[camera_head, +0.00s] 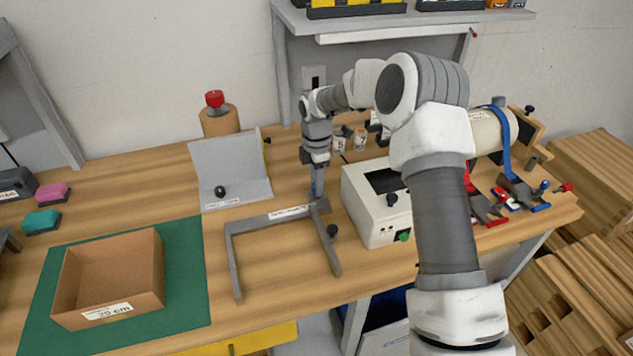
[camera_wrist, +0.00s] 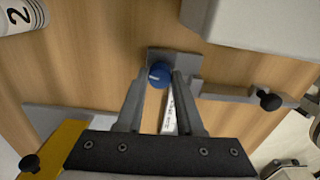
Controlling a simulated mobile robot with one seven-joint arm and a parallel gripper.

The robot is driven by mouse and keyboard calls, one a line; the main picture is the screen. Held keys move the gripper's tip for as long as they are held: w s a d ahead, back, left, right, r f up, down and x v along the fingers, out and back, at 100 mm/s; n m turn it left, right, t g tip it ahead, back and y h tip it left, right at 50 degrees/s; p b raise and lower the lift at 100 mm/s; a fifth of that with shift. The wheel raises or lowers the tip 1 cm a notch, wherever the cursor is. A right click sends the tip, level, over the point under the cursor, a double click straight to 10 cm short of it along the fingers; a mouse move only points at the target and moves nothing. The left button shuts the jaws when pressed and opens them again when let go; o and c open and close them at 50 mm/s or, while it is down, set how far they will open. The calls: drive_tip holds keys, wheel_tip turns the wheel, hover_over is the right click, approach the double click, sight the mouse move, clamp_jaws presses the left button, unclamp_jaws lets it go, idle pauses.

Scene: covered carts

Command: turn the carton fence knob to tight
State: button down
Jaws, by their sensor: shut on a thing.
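The carton fence (camera_head: 262,217) is a grey U-shaped bar frame with a white label, lying on the wooden bench. In the wrist view, a blue round knob (camera_wrist: 159,74) with a pale mark sits on a grey plate (camera_wrist: 190,62) at its corner. My gripper (camera_head: 317,197) points down at the fence's back right corner. In the wrist view, my gripper (camera_wrist: 160,80) has one finger on each side of the knob and is shut on it. The knob's setting marks cannot be read. The head view mostly hides the knob behind the fingers.
A white box device (camera_head: 365,215) with a dark screen stands close right of my gripper. A grey angled stand (camera_head: 230,170) is behind left. An open carton (camera_head: 110,280) sits on a green mat (camera_head: 190,290). Black knobs project from the fence's right arm and the device.

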drive_tip(key=shift+m, duration=0.4)
drive_tip(key=m, duration=0.2)
drive_tip(key=shift+m+b, duration=0.35)
drive_tip(key=shift+m, duration=0.05)
drive_tip(key=m, duration=0.4)
drive_tip(key=shift+m+b, duration=0.3)
drive_tip(key=shift+b, duration=0.05)
drive_tip(key=m, duration=0.4)
drive_tip(key=shift+m, duration=0.3)
drive_tip(key=m, duration=0.4)
drive_tip(key=shift+b, duration=0.4)
drive_tip(key=m, duration=0.5)
drive_tip(key=shift+r+m, duration=0.1)
drive_tip(key=shift+m, duration=0.3)
drive_tip(key=m, duration=0.5)
drive_tip(key=shift+m, duration=0.4)
